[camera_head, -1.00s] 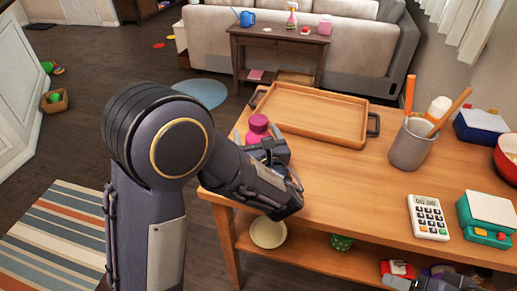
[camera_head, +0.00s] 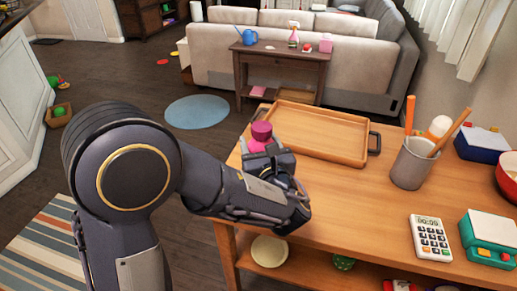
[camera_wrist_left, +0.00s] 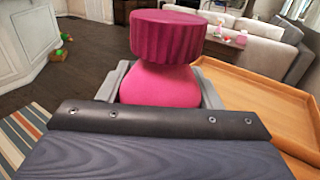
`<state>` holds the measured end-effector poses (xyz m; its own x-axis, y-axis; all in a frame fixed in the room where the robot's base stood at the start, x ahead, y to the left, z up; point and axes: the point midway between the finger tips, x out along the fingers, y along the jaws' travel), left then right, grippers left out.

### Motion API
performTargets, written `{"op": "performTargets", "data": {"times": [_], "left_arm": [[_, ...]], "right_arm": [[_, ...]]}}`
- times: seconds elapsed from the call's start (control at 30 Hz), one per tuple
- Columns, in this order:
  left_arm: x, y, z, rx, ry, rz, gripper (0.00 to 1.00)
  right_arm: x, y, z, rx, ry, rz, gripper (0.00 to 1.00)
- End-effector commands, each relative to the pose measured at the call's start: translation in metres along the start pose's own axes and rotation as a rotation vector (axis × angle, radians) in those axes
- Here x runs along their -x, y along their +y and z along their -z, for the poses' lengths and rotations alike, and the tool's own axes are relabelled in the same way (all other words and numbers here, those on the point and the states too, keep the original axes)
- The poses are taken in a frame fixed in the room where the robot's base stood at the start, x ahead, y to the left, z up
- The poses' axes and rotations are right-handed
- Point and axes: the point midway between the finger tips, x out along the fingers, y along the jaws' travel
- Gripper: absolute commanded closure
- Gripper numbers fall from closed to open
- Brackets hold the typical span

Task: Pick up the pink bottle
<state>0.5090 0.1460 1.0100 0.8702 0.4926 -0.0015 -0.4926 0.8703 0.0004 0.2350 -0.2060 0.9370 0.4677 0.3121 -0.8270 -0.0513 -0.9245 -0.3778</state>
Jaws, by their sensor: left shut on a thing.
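The pink bottle (camera_head: 261,133) has a darker magenta ribbed cap and stands at the left end of the wooden table, near the tray. In the left wrist view the bottle (camera_wrist_left: 160,85) is upright between the fingers, its cap above them. My left gripper (camera_head: 263,152) is shut on the bottle; in the left wrist view its grey fingers (camera_wrist_left: 160,80) sit on both sides of the body. The bottle's lower part is hidden by the gripper, so I cannot tell whether its base touches the table. My right gripper does not show.
A wooden tray (camera_head: 361,156) lies just right of the bottle. A grey cup (camera_head: 411,165) with utensils, a calculator (camera_head: 430,238) and a green scale (camera_head: 487,240) stand further right on the table (camera_head: 350,200). Floor is open to the left.

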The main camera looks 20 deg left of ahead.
Motion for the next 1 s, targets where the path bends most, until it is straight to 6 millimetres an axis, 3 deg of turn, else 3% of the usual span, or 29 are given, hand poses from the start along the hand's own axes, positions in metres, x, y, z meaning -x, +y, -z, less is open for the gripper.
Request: {"op": "performTargets", "data": {"times": [0.03,0.17,0.3,0.5,0.67,1.0], "left_arm": [[0.011,-0.001,-0.016,0.009,-0.005,0.005,0.65],[0.037,0.002,-0.047,0.009,-0.003,0.006,0.65],[0.073,0.004,-0.06,0.004,-0.002,0.007,0.65],[0.108,0.007,-0.075,0.003,-0.001,0.004,0.65],[0.122,0.008,-0.085,0.001,-0.001,0.001,0.65],[0.125,0.009,-0.135,0.0,-0.001,-0.001,0.65]], "right_arm": [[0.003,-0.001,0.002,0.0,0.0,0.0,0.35],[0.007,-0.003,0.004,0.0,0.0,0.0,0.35],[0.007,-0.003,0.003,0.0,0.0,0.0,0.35],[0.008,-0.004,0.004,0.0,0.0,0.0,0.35],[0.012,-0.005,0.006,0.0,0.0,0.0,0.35],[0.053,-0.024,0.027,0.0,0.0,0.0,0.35]]}}
